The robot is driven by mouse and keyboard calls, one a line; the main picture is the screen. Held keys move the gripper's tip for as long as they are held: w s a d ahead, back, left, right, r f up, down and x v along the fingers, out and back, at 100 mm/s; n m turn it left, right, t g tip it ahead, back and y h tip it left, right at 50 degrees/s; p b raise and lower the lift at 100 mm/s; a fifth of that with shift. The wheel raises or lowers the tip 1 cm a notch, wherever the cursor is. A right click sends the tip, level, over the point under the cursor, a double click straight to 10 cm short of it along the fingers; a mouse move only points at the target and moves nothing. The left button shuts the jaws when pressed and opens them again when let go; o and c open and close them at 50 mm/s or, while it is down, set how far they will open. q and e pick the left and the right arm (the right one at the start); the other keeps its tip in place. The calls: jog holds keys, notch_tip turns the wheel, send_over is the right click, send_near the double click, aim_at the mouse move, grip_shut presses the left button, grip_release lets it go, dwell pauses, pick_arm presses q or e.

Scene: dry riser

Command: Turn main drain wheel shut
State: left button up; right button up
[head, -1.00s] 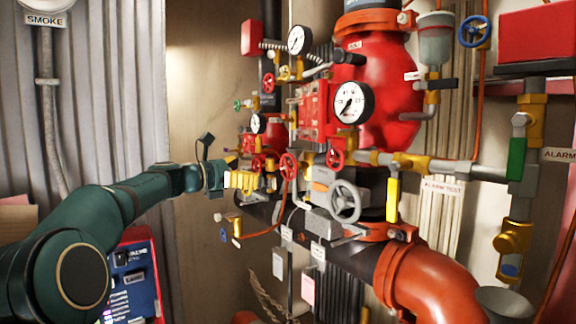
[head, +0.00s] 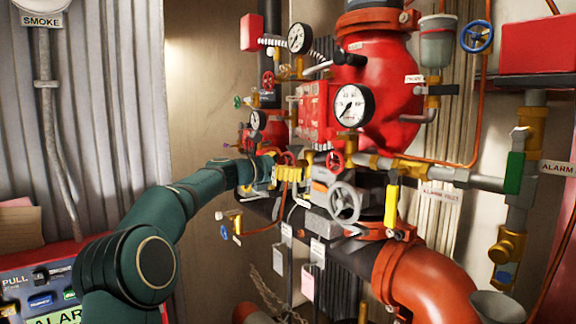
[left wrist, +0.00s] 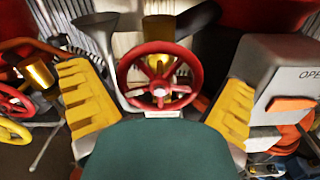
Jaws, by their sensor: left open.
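My left gripper (left wrist: 157,88) is open, with one yellow ridged finger on each side of the wheel. I see no clear contact with the rim. In the head view my left gripper (head: 290,172) is among the valves left of centre, and its yellow fingers point right. A red handwheel (head: 335,160) shows just beyond the fingertips there. I cannot read a label that names the main drain wheel. My right gripper is not in view.
A grey handwheel (head: 344,202) sits below right of my gripper. A grey box with lettering (left wrist: 285,75) stands close at the right in the wrist view, a grey funnel (left wrist: 100,45) at the left. Gauges (head: 352,105) and a large red valve body stand above; a black pipe runs below.

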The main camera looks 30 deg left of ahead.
pick_arm(q)
jog(key=c, duration=1)
